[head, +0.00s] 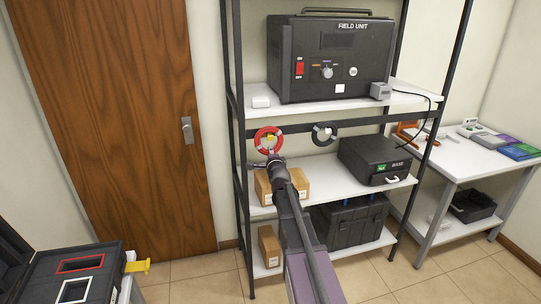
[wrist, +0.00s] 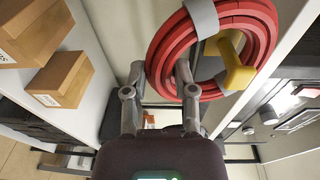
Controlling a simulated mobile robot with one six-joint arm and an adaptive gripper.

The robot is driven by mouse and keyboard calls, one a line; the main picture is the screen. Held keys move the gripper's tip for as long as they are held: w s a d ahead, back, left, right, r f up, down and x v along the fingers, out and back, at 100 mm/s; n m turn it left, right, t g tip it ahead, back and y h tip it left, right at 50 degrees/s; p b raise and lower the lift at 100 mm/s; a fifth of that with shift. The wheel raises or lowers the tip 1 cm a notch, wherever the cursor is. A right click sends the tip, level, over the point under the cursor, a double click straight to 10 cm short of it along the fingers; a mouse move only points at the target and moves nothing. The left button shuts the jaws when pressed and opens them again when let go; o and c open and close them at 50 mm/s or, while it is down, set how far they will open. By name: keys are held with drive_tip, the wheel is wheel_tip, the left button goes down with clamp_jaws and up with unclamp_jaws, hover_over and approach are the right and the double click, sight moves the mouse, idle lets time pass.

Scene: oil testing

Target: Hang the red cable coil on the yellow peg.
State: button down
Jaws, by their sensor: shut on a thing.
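The red cable coil (head: 260,134), a ring with pale bands, is upright at the shelf rack's rail, left of a dark coil. The yellow peg (head: 270,138) shows inside the coil's ring. In the wrist view the red coil (wrist: 259,50) fills the upper middle, and the yellow peg (wrist: 238,75) shows across its opening and right rim. My gripper (wrist: 160,68) is shut on the coil's left rim, one finger outside and one inside the ring. In the head view my gripper (head: 273,158) is just below the coil. Whether the coil's weight rests on the peg I cannot tell.
A dark coil (head: 324,133) hangs to the right on the same rail. Cardboard boxes (head: 290,186) sit on the shelf below. The FIELD UNIT (head: 331,58) stands above, the BASE case (head: 375,162) to the right. A yellow piece (head: 138,266) sticks out at lower left.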

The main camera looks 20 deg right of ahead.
idle(0.3)
drive_tip(key=shift+c, duration=1.7)
unclamp_jaws()
drive_tip(key=shift+r, duration=0.1)
drive_tip(key=d+r+p+v, duration=0.1)
drive_tip(key=p+v, duration=0.1)
drive_tip(key=v, duration=0.9)
drive_tip(key=a+f+n+g+y, duration=0.45)
drive_tip(key=a+f+y, duration=0.2)
drive_tip(key=a, duration=0.35)
drive_tip(key=s+a+f+n+g, duration=0.5)
drive_tip(key=s+a+f+g, duration=0.2)
drive_tip(key=a+f+g, duration=0.1)
drive_tip(key=shift+s+f+h, duration=0.25)
drive_tip(key=shift+f+h, duration=0.1)
drive_tip(key=shift+f, duration=0.15)
